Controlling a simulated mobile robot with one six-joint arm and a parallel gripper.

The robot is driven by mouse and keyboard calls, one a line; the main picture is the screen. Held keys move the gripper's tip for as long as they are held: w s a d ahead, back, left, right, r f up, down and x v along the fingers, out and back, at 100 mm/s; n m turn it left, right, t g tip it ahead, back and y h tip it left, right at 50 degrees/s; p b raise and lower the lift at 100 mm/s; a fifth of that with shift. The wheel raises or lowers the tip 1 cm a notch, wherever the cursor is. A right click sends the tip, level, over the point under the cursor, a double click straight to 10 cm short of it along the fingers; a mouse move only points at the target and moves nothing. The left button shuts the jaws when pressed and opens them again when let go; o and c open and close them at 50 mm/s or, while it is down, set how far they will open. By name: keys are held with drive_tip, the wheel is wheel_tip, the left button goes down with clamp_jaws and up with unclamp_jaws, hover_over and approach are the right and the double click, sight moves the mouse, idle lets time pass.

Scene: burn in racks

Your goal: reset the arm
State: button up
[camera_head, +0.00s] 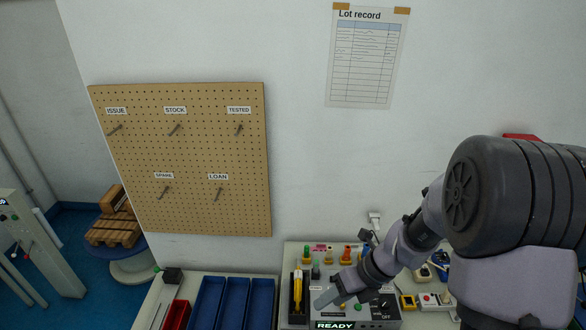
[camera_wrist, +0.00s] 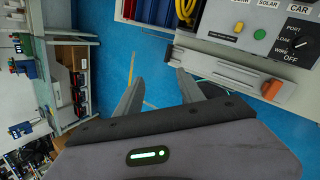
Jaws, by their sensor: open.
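My gripper shows in the wrist view (camera_wrist: 160,90) with its two grey fingers apart and nothing between them. Blue floor shows behind the fingers. In the head view my arm reaches in from the right, and its end is over the bench by a grey test unit (camera_head: 378,312) with a READY display. The fingertips are hard to make out there. The unit also shows in the wrist view (camera_wrist: 262,62), turned, at the upper right, with a green button and a dial.
Blue bins (camera_head: 236,300) and a red bin (camera_head: 176,316) sit left of the unit. A pegboard (camera_head: 190,210) with labelled, empty hooks and a Lot record sheet (camera_head: 365,60) hang on the wall. A shelf bench (camera_wrist: 75,75) stands at left in the wrist view.

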drive_tip(key=s+n+t+h+b, duration=0.2)
drive_tip(key=s+n+b, duration=0.5)
drive_tip(key=n, duration=0.6)
drive_tip(key=s+n+t+h+b, duration=0.2)
drive_tip(key=s+n+b, duration=0.6)
drive_tip(key=n+b, duration=0.4)
drive_tip(key=shift+d+r+n+t, duration=0.4)
drive_tip(key=shift+n+t, duration=0.1)
drive_tip(key=shift+n, duration=0.6)
drive_tip(key=shift+c, duration=0.3)
